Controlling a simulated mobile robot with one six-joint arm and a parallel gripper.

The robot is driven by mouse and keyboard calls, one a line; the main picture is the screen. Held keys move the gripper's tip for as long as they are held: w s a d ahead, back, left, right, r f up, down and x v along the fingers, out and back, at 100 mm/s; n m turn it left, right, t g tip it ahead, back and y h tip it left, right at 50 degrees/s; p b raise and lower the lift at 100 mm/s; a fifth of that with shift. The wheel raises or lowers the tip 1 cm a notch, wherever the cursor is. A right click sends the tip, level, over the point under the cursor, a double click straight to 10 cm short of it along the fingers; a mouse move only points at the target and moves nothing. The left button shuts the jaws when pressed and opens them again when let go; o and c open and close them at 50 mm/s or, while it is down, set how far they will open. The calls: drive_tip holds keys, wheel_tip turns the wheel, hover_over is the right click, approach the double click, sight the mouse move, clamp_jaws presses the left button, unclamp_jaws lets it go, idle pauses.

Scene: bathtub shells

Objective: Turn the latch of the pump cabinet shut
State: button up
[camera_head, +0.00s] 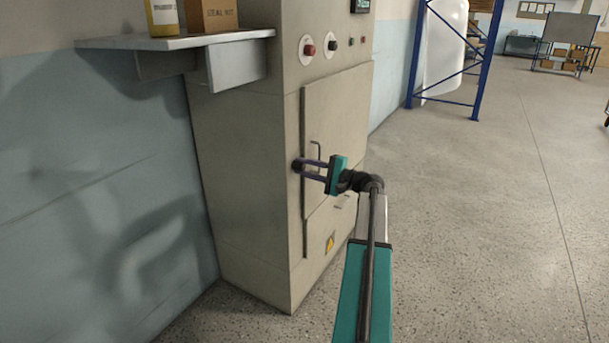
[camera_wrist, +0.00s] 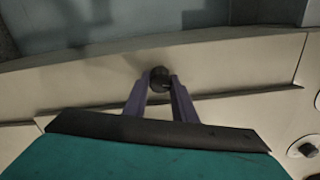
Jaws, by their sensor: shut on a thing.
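The pump cabinet (camera_head: 240,160) is a tall beige box standing against the wall. Its door (camera_head: 341,112) looks closed, with a slim vertical handle (camera_head: 317,150). The latch (camera_head: 298,164) is a small dark knob near the door's left edge, and it also shows in the wrist view (camera_wrist: 159,73). My gripper (camera_head: 302,167) reaches in from the right, its two purple fingers shut on the latch. In the wrist view, the fingertips (camera_wrist: 160,86) sit on either side of the knob and partly hide it. The latch's exact angle cannot be told.
A grey shelf (camera_head: 170,42) with a yellow bottle (camera_head: 162,18) and a cardboard box (camera_head: 211,15) juts out at upper left. A red button (camera_head: 309,50) and dark knobs sit above the door. A blue rack (camera_head: 478,60) stands behind.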

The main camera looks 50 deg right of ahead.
drive_tip(key=shift+n+b, duration=1.15)
drive_tip(key=shift+n, duration=0.45)
drive_tip(key=o, duration=1)
drive_tip(key=shift+o, duration=0.2)
drive_tip(key=shift+s, duration=0.2)
drive_tip(key=p+v, duration=0.1)
drive_tip(key=v, duration=1.2)
drive_tip(key=shift+s+p, duration=0.25)
drive_tip(key=shift+p, duration=0.15)
drive_tip(key=shift+d, duration=0.1)
